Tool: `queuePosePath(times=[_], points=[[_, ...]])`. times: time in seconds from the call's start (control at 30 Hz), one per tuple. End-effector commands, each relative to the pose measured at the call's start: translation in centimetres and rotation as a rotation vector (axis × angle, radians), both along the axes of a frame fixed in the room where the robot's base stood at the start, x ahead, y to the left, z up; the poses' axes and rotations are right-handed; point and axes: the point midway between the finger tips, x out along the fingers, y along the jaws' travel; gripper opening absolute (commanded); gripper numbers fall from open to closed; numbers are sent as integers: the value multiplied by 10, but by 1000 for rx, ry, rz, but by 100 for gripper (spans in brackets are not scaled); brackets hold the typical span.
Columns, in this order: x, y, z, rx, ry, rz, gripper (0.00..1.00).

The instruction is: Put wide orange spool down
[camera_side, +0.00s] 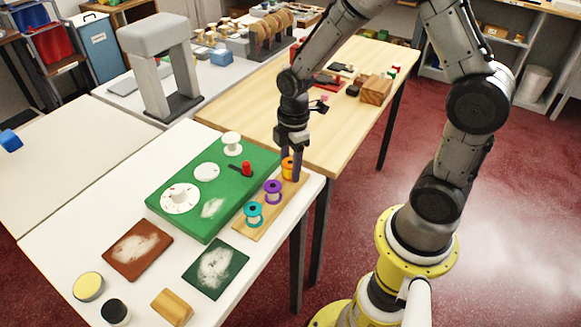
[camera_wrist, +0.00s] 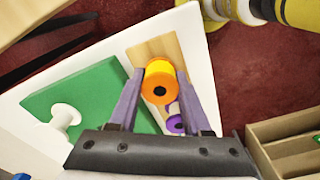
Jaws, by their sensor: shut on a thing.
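The wide orange spool (camera_side: 287,167) is at the far end of the wooden strip (camera_side: 246,234), beyond the purple spool (camera_side: 272,191) and the teal spool (camera_side: 253,213). My gripper (camera_side: 293,168) points down over it and is shut on it, hiding part of it in the side view. In the wrist view the orange spool (camera_wrist: 159,86) sits between the two fingers (camera_wrist: 159,95), with its dark centre hole facing the camera. The purple spool (camera_wrist: 175,124) is partly hidden behind the gripper body. I cannot tell whether the orange spool touches the strip.
A green board (camera_side: 212,185) with a white spool (camera_side: 232,144), a white dial (camera_side: 180,198) and a red-handled piece (camera_side: 246,169) lies left of the strip. Brown (camera_side: 137,243) and dark green (camera_side: 216,268) swatches lie nearer the front. A wooden table (camera_side: 340,110) stands behind.

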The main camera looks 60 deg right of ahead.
Motion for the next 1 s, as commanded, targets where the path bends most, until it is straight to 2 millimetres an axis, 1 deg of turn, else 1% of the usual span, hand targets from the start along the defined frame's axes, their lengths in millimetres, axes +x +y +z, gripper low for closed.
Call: queuePosePath(times=[0.03, 0.1, 0.47, 0.5, 0.63, 0.67, 1.0], points=[[0, 0, -5, 0, 2, 0, 0], [0, 0, -7, 0, -1, 0, 0], [0, 0, -10, 0, 0, -1, 0], [0, 0, -11, 0, 0, -1, 50], [0, 0, -11, 0, 0, -1, 74], [0, 0, -11, 0, 0, -1, 78], [0, 0, -8, 0, -2, -1, 78]])
